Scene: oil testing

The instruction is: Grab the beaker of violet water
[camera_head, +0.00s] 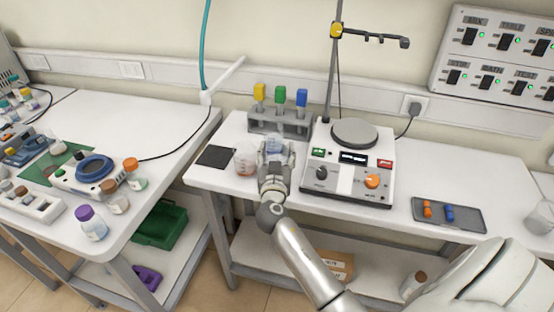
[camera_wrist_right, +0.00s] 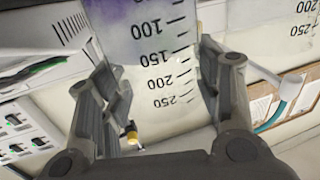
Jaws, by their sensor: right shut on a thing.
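The beaker of violet water (camera_head: 274,143) stands on the middle table, mostly hidden behind my right gripper (camera_head: 275,160) in the head view. In the right wrist view the clear beaker (camera_wrist_right: 150,50), with dark volume marks, sits between the two fingers of the right gripper (camera_wrist_right: 160,72). Violet liquid (camera_wrist_right: 130,18) shows at the top of that picture. The fingers are shut on the beaker's sides. Whether its base touches the table is hidden. My left gripper is not in view.
A second beaker (camera_head: 245,159) stands close on the left, beside a black pad (camera_head: 216,157). A rack (camera_head: 279,124) with yellow, green and blue items is behind. A hotplate device (camera_head: 347,182) is close on the right. A tray (camera_head: 449,214) lies further right.

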